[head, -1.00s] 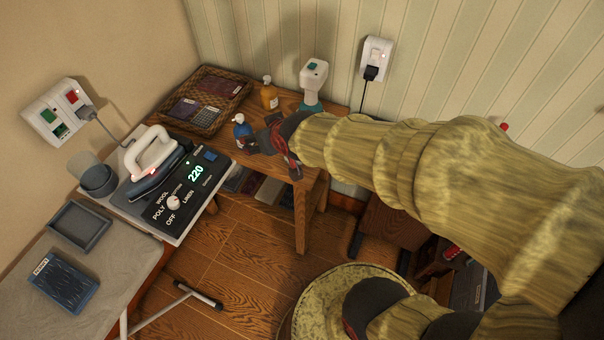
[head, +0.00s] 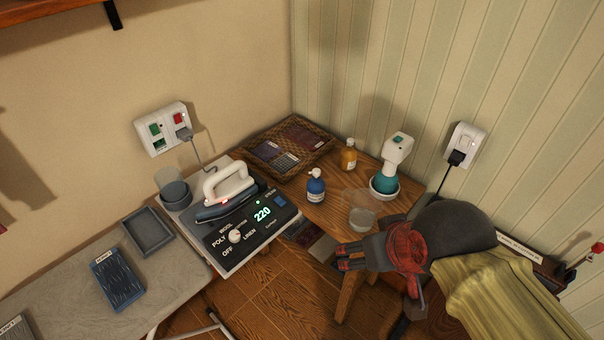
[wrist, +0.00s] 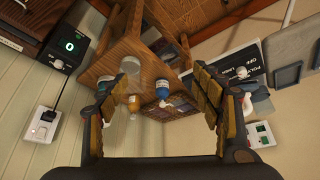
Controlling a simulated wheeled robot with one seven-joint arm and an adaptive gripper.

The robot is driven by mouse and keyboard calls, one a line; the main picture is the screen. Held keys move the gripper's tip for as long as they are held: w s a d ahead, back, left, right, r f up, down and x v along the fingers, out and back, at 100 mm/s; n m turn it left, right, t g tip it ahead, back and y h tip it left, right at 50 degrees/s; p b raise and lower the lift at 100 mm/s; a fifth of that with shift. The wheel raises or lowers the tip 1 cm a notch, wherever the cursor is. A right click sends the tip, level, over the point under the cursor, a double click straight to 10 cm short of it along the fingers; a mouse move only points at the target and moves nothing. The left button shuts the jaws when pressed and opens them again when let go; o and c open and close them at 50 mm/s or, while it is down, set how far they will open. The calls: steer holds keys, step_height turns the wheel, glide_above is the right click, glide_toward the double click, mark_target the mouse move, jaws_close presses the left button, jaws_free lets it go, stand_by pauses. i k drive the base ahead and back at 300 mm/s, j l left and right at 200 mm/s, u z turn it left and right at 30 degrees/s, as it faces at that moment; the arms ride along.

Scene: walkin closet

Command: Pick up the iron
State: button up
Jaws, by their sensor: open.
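The iron (head: 226,190), with a white handle and dark body, rests on the left part of a control station (head: 255,234) whose display reads 220. My gripper (head: 346,258) is to the right of the iron, over the front edge of the wooden table, apart from it. In the wrist view my gripper (wrist: 165,95) has its two fingers spread wide with nothing between them held. The iron shows only partly in the wrist view (wrist: 247,104), behind the right finger.
The wooden table (head: 325,209) bears a blue bottle (head: 316,188), an amber bottle (head: 349,157), a clear cup (head: 362,213), a white-and-teal steamer (head: 392,165) and a wicker tray (head: 260,134). A dark cup (head: 175,194) stands left of the iron. A grey tray (head: 149,233) lies on the ironing board.

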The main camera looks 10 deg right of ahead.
mark_target(237, 190)
steer(key=k+u, duration=0.15)
steer(key=u, duration=1.55)
steer(key=i+z, duration=0.2)
steer(key=i, duration=0.4)
steer(key=i+j+z, duration=0.15)
steer(key=i, duration=0.45)
steer(key=z, duration=2.6)
